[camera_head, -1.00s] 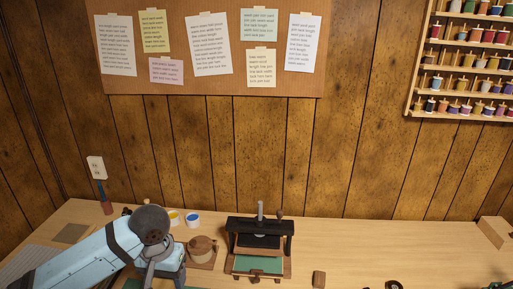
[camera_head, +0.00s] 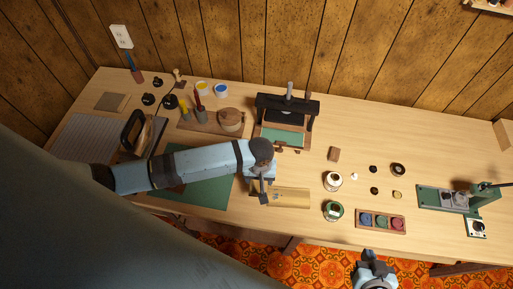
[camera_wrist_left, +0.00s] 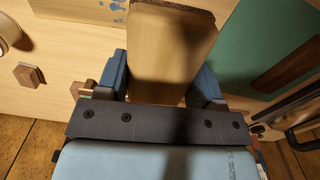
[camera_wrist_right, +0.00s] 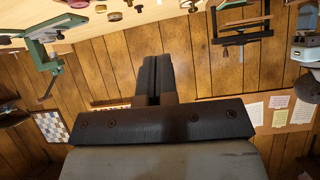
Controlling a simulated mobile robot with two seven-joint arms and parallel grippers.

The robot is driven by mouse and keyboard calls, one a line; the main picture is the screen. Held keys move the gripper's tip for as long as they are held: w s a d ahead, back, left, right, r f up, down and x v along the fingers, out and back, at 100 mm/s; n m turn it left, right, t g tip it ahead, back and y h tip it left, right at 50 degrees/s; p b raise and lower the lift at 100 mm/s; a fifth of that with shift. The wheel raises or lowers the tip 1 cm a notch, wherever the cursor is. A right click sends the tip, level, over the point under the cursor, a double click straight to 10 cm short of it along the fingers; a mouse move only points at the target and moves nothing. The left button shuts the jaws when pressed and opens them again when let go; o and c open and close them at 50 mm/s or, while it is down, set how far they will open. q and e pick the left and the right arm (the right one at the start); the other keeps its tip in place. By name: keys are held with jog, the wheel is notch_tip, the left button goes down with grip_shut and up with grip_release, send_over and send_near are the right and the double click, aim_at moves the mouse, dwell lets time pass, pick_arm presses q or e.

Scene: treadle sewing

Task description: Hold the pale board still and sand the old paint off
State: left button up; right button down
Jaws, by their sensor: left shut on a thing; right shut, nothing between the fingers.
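The pale board (camera_head: 292,198) lies flat near the table's front edge, right of the green mat (camera_head: 212,190). In the left wrist view, blue paint patches show on its surface (camera_wrist_left: 112,6). My left gripper (camera_head: 263,188) is over the board's left part. It is shut on a wooden block with a dark far edge (camera_wrist_left: 168,45), which looks like a sanding block. I cannot tell whether the block touches the board. My right gripper (camera_head: 370,262) is shut and empty, in front of the table's edge, apart from the board; its closed fingers show in its wrist view (camera_wrist_right: 155,82).
A black press (camera_head: 287,106) stands behind the board. White-rimmed jars (camera_head: 333,181) and a wooden tray of coloured pots (camera_head: 380,221) are right of it. A green machine (camera_head: 447,198) stands at the far right. Bare table lies between the tray and that machine.

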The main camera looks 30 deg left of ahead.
aim_at(271, 193)
pick_arm(q)
jog(key=shift+s+d+f, duration=0.25)
jog(key=shift+d+f, duration=0.35)
jog(key=shift+f, duration=0.1)
jog(key=shift+w+d+f+b, duration=0.1)
jog(key=shift+d+f+b, duration=0.25)
jog(key=shift+f, duration=0.2)
jog(key=f+b, duration=0.1)
jog(key=b, duration=0.1)
jog(key=d+f+b, duration=0.1)
jog(key=b, duration=0.1)
jog(key=w+d+f+b, duration=0.1)
jog(key=f+b, duration=0.1)
jog(key=shift+d, duration=0.2)
jog(key=shift+f, duration=0.1)
jog(key=shift+f+p, duration=0.3)
pick_arm(e)
notch_tip(271, 193, down, 4)
jog(key=shift+a+f, duration=0.15)
jog(key=shift+f, duration=0.05)
jog(key=shift+n, duration=0.3)
